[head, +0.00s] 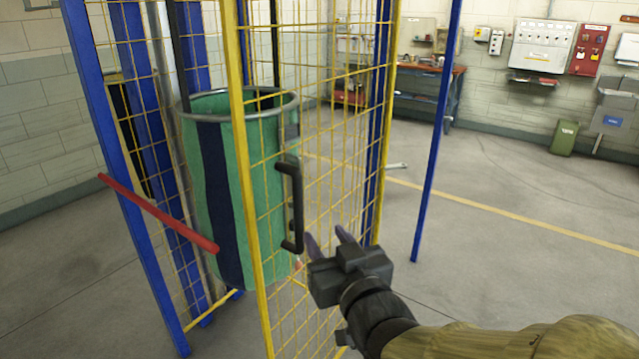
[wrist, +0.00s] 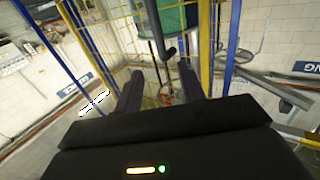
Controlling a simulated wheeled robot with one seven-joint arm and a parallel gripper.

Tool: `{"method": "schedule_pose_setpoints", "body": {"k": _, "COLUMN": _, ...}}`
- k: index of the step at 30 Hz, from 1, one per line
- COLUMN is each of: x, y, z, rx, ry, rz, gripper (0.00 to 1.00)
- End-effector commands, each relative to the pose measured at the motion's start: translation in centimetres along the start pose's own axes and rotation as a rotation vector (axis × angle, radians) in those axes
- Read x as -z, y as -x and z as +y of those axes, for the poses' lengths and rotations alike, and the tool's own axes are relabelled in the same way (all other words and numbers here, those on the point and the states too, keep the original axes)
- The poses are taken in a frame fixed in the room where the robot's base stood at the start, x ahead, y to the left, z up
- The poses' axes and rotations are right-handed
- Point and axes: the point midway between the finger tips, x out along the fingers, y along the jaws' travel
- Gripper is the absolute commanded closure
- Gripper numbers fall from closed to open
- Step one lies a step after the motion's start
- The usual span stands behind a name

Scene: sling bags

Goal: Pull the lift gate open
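The lift gate is a yellow-framed wire mesh panel (head: 239,150) in the middle of the head view; part of its mesh also shows in the wrist view (wrist: 98,42). A black vertical handle (head: 297,207) is on it. In the wrist view, a dark bar that looks like this handle (wrist: 155,27) lies beyond the fingers. My gripper (head: 326,238) is just right of the handle's lower end in the head view. Its two dark fingers (wrist: 160,86) are spread with a gap between them, and nothing is held. Contact with the handle is not visible.
A green bag with a dark stripe (head: 220,170) hangs behind the mesh. A red bar (head: 160,213) sticks out at the left. Blue posts (head: 437,130) stand around the lift. A workbench (head: 425,88) and green bin (head: 565,138) are farther back.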

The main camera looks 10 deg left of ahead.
Motion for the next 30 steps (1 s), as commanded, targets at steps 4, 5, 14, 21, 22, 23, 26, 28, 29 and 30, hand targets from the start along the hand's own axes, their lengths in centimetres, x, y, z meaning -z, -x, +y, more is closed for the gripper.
{"method": "schedule_pose_setpoints", "body": {"k": 4, "x": 0.4, "y": -1.0, "z": 0.0, "rx": 0.001, "ry": -0.002, "rz": -0.005, "gripper": 0.6}}
{"method": "schedule_pose_setpoints", "body": {"k": 5, "x": 0.4, "y": -1.2, "z": 0.0, "rx": 0.001, "ry": -0.002, "rz": -0.005, "gripper": 0.6}}
{"method": "schedule_pose_setpoints", "body": {"k": 14, "x": 0.4, "y": -3.1, "z": 0.1, "rx": -0.001, "ry": -0.001, "rz": -0.006, "gripper": 0.6}}
{"method": "schedule_pose_setpoints", "body": {"k": 21, "x": 0.4, "y": -4.4, "z": 0.0, "rx": 0.0, "ry": -0.001, "rz": -0.005, "gripper": 0.6}}
{"method": "schedule_pose_setpoints", "body": {"k": 22, "x": 0.4, "y": -4.6, "z": 0.0, "rx": 0.0, "ry": -0.001, "rz": -0.005, "gripper": 0.6}}
{"method": "schedule_pose_setpoints", "body": {"k": 23, "x": 0.4, "y": -4.7, "z": 0.0, "rx": 0.0, "ry": -0.001, "rz": -0.005, "gripper": 0.6}}
{"method": "schedule_pose_setpoints", "body": {"k": 26, "x": 0.3, "y": -5.2, "z": 0.1, "rx": -0.002, "ry": 0.0, "rz": -0.005, "gripper": 0.6}}
{"method": "schedule_pose_setpoints", "body": {"k": 28, "x": 0.5, "y": -5.5, "z": 0.1, "rx": -0.001, "ry": 0.0, "rz": -0.004, "gripper": 0.6}}
{"method": "schedule_pose_setpoints", "body": {"k": 29, "x": 0.5, "y": -5.6, "z": 0.1, "rx": -0.001, "ry": 0.0, "rz": -0.004, "gripper": 0.6}}
{"method": "schedule_pose_setpoints", "body": {"k": 30, "x": 0.5, "y": -5.8, "z": 0.1, "rx": -0.001, "ry": -0.001, "rz": -0.004, "gripper": 0.6}}
